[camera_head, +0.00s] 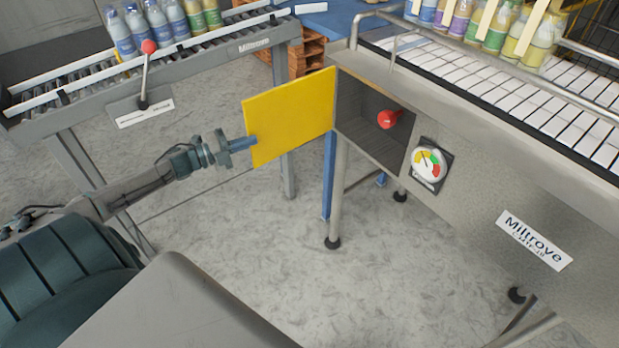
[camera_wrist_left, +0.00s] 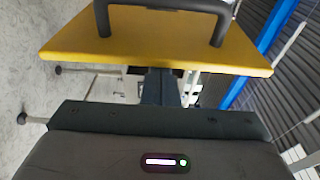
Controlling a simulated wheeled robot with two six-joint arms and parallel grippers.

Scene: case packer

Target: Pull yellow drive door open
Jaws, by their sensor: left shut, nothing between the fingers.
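The yellow drive door (camera_head: 290,115) stands swung out from the machine's front, with the dark opening (camera_head: 370,112) exposed to its right. In the left wrist view the door (camera_wrist_left: 155,48) spans the upper part, with a dark bar handle (camera_wrist_left: 165,6) at the top edge of the picture. The handle does not show in the head view. My left gripper (camera_head: 246,143) is at the door's free left edge, shut and empty. In the wrist view its dark fingers (camera_wrist_left: 160,88) overlap the door's near edge; I cannot tell whether they touch it. My right gripper is out of view.
A red knob (camera_head: 388,119) sits in the opening, beside a round gauge (camera_head: 428,164). A roller conveyor (camera_head: 215,55) with bottles and a red-knobbed lever (camera_head: 147,75) stands at upper left. Machine legs (camera_head: 336,200) stand below the door. The floor in front is clear.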

